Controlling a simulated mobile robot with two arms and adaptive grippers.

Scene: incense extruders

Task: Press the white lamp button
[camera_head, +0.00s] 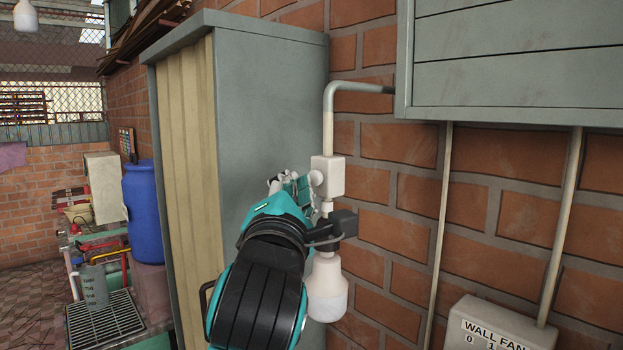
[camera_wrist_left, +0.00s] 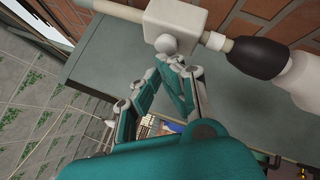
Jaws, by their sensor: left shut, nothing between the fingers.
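The white lamp button (camera_head: 316,178) is a small round knob on the side of a white switch box (camera_head: 330,168) on the brick wall. In the left wrist view the button (camera_wrist_left: 165,43) sticks out from the box (camera_wrist_left: 178,15). The white lamp bulb (camera_head: 327,288) hangs below the box. My left gripper (camera_head: 290,182) is shut and empty, beside the box. In the wrist view its fingertips (camera_wrist_left: 172,66) are right at the button; I cannot tell whether they touch it. My right gripper is not in view.
A tall grey cabinet (camera_head: 270,100) stands close to the left of the lamp. A grey panelled box (camera_head: 515,60) is at the upper right. A wall fan switch (camera_head: 492,328) sits lower right. A blue barrel (camera_head: 143,212) stands further left.

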